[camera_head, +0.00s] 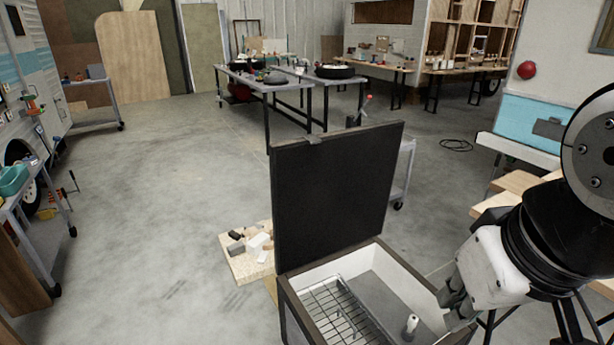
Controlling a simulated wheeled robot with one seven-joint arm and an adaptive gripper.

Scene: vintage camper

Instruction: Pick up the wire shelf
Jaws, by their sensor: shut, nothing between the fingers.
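The wire shelf (328,314) is a silver rack of thin parallel bars. It lies inside the left part of an open box (409,273) with pale inner walls and a dark rim, at the bottom centre. The box's black lid (335,192) stands raised at the back left. My gripper (453,302) is at the right side of the box, apart from the wire shelf. Its fingers look dark and close together, holding nothing that I can see. The front of the box is cut off by the picture's lower edge.
A board (241,266) with scraps lies on the floor left of the box. Work tables (265,86) stand farther back.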

